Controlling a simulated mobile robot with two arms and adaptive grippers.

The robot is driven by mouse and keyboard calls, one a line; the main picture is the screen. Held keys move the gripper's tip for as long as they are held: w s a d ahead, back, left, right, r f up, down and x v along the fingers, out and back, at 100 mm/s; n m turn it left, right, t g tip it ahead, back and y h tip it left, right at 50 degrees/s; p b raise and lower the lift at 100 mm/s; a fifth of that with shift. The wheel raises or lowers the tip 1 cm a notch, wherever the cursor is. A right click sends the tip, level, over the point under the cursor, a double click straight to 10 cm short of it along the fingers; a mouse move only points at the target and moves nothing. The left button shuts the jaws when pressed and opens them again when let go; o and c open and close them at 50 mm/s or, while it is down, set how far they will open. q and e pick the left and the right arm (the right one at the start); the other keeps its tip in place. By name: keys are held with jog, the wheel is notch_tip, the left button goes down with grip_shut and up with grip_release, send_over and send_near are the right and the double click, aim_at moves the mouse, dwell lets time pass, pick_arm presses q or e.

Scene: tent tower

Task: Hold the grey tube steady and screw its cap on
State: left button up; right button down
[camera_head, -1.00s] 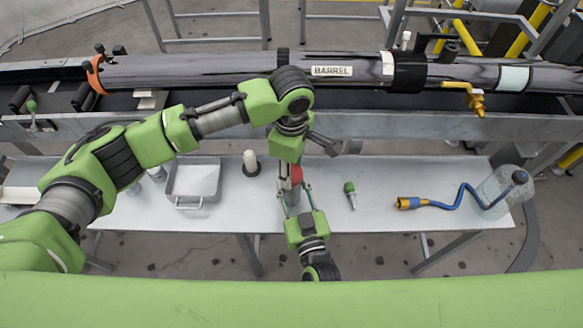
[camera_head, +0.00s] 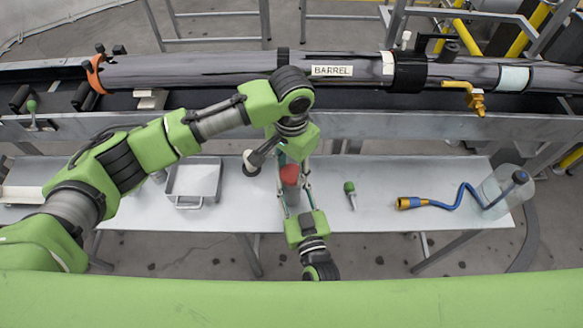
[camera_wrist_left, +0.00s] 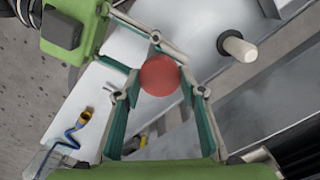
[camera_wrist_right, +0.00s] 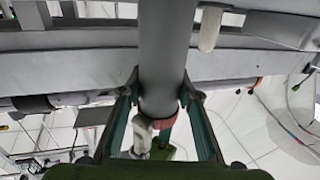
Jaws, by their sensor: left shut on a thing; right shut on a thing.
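The grey tube (camera_head: 293,200) stands over the middle of the light table, upright as far as I can tell. It also shows in the right wrist view (camera_wrist_right: 165,45). My right gripper (camera_head: 294,188) comes from the front and is shut around it. The red cap (camera_head: 290,174) is at the tube's upper end and shows as a round disc in the left wrist view (camera_wrist_left: 159,75). My left gripper (camera_wrist_left: 160,85) reaches down from above and is shut on the cap. I cannot tell how far the cap sits on the thread.
A metal tray (camera_head: 193,182) lies left of the tube, and a white post (camera_wrist_left: 238,48) on a dark base stands close by. A green-handled tool (camera_head: 350,190) and a blue hose (camera_head: 447,205) lie to the right. The long barrel (camera_head: 220,68) runs behind the table.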

pick_arm(q)
jog(key=m, duration=2.2)
jog(key=o, duration=1.3)
notch_tip(320, 180, up, 12)
jog(key=shift+f, duration=0.1)
